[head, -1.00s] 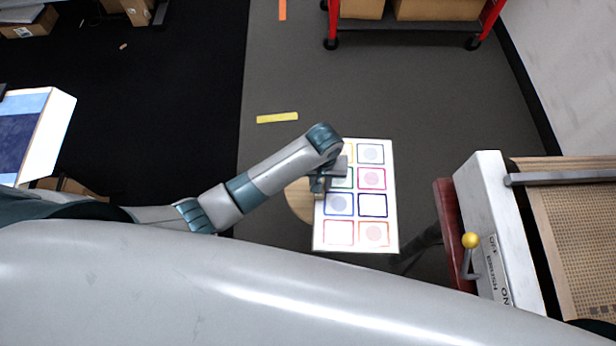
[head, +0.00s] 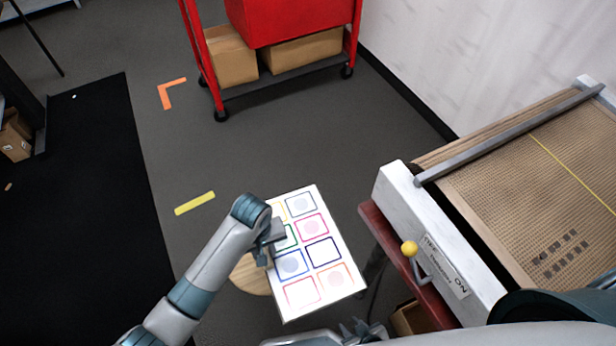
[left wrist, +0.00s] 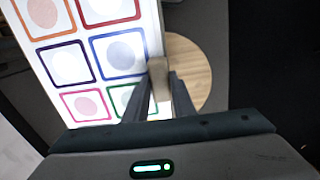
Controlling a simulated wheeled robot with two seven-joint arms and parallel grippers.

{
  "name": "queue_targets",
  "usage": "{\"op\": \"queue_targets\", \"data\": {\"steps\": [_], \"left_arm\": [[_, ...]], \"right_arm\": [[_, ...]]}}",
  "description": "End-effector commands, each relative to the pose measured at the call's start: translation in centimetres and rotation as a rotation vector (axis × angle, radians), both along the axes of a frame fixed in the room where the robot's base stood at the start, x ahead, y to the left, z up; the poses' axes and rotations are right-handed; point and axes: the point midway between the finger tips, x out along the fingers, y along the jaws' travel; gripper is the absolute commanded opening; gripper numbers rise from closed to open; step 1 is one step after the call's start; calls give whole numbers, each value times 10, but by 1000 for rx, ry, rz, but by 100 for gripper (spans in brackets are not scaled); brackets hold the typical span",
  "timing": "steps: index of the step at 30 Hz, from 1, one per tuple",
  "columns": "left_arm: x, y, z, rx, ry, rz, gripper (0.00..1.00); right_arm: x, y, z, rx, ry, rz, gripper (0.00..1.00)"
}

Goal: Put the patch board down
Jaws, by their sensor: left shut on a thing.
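The patch board (head: 334,279) is a white panel with two columns of coloured square outlines, several with pale discs inside. My left gripper (head: 268,246) is at its left edge in the head view. In the left wrist view the fingers (left wrist: 157,95) are shut on a small tan tab at the edge of the board (left wrist: 82,37). A round wooden top (head: 250,277) shows partly under the board; it also shows in the left wrist view (left wrist: 192,70). I cannot tell whether the board touches it. My right gripper (head: 360,331) shows partly at the bottom edge, its jaws unclear.
A large machine with a mesh bed (head: 560,190), white side panel and yellow-knobbed lever (head: 410,249) stands right of the board. A red cart (head: 290,20) with cardboard boxes stands at the back. Grey floor (head: 290,140) between them is open. A black mat (head: 90,200) lies left.

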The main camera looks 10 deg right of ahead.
Motion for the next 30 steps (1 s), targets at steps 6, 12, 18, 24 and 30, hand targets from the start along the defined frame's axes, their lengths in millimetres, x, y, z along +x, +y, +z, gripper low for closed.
{"op": "queue_targets", "data": {"steps": [6, 12, 18, 24, 30], "left_arm": [[11, 25, 30, 1, -8, -6, 0], [16, 69, 84, 3, -12, -41, 0], [1, 116, 144, 3, -10, -110, 0], [-20, 149, 184, 3, -6, -171, 0], [-30, 161, 198, 0, -2, -196, 0]], "right_arm": [[-1, 0, 0, 0, 2, 0, 31], [0, 0, 0, 0, 0, 0, 31], [2, 1, 2, 1, -4, -1, 31], [3, 1, 2, 2, -6, -1, 31], [3, 1, 2, 2, -5, -1, 31]]}}
